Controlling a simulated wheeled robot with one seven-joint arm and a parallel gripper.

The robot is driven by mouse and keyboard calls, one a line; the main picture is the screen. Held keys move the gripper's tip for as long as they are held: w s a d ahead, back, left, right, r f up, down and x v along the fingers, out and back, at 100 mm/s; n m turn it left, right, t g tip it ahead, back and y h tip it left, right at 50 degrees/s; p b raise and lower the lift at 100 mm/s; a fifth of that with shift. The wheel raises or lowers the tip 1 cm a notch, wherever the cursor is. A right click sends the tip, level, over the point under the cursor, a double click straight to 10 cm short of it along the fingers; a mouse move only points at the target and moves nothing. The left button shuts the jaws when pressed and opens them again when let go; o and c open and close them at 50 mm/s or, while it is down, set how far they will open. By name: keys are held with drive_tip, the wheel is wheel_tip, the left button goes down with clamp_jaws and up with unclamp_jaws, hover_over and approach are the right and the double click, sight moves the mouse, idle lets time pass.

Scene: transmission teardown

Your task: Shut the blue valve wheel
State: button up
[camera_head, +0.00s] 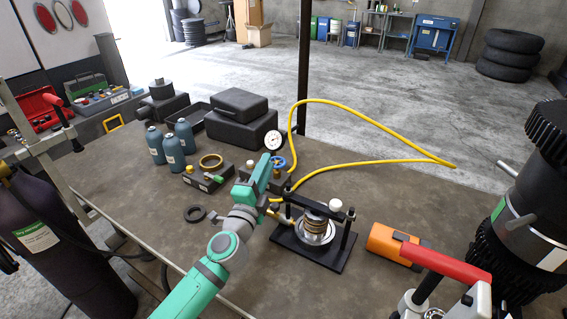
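The blue valve wheel (280,163) stands near the middle of the table, just below a round white pressure gauge (273,140). Only part of it shows, as my gripper covers its left side. My gripper (266,171) is at the end of my teal arm, right up against the wheel in this view. I cannot tell whether it touches the wheel. Its fingers are hidden behind its own body, so their opening does not show.
A yellow hose (375,122) loops from the gauge area to the right. A black press stand (312,250) with a spring is right of my arm. Blue-grey bottles (174,153) and black cases (241,117) stand behind. An orange device (397,243) lies to the right.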

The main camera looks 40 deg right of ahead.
sight(280, 157)
wheel_tip(280, 157, down, 7)
drive_tip(key=w+m+g+y, duration=0.1)
drive_tip(key=m+g, duration=0.1)
drive_tip(key=x, duration=1)
drive_tip(key=shift+w+d+r, duration=0.15)
drive_tip(key=shift+c, duration=0.3)
clamp_jaws()
